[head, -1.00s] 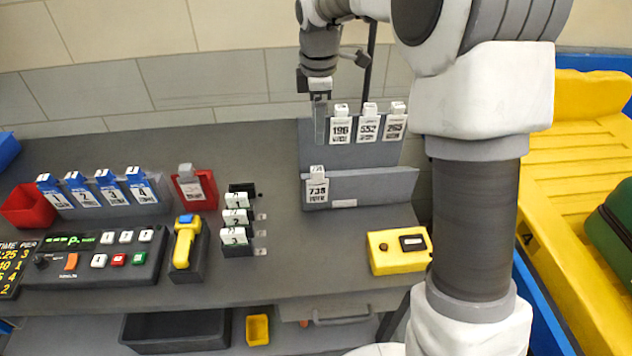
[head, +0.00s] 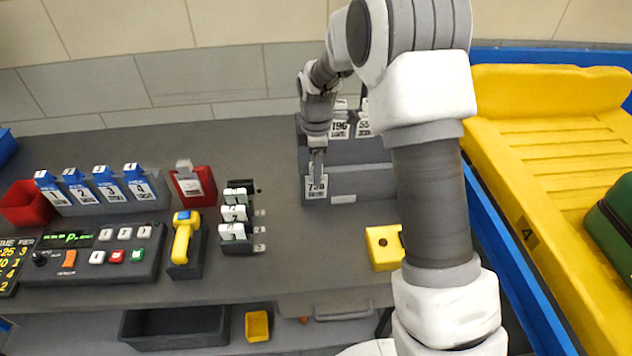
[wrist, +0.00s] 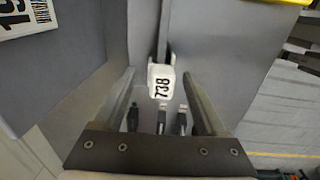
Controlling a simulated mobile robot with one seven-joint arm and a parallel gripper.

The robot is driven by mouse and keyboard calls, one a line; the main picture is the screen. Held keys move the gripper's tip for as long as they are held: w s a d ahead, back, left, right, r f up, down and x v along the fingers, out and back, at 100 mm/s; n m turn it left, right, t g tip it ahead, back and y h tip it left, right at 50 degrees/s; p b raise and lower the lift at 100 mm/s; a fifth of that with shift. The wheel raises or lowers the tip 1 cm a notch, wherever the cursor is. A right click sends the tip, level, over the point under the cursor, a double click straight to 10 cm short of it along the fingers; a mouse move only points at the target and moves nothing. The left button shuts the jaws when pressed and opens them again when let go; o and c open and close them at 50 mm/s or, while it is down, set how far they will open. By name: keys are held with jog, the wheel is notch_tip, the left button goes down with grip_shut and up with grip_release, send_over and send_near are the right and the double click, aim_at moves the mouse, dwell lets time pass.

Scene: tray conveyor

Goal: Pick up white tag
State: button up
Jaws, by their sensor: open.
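A white tag (head: 317,187) marked 738 stands in the lower front row of the grey rack (head: 362,184). Its white top with the number shows in the wrist view (wrist: 161,82) between my two fingers. My gripper (head: 317,170) is open and points down, directly above and around the tag's top. In the wrist view my gripper (wrist: 160,90) has one finger on each side of the tag, with a gap visible on both sides. The tag's lower part is hidden in the wrist view. More white tags, one marked 196 (head: 339,130), hang in the rack's upper back row, partly hidden by my arm.
A yellow box (head: 383,248) sits in front of the rack, partly behind my arm. Left are a small dark holder with white numbered tags (head: 236,214), a yellow scanner (head: 184,240), a red holder (head: 196,188) and blue tags (head: 107,185). A yellow conveyor (head: 545,150) lies right.

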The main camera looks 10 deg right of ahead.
notch_tip(320, 180, down, 2)
grip_shut()
dwell(0.5)
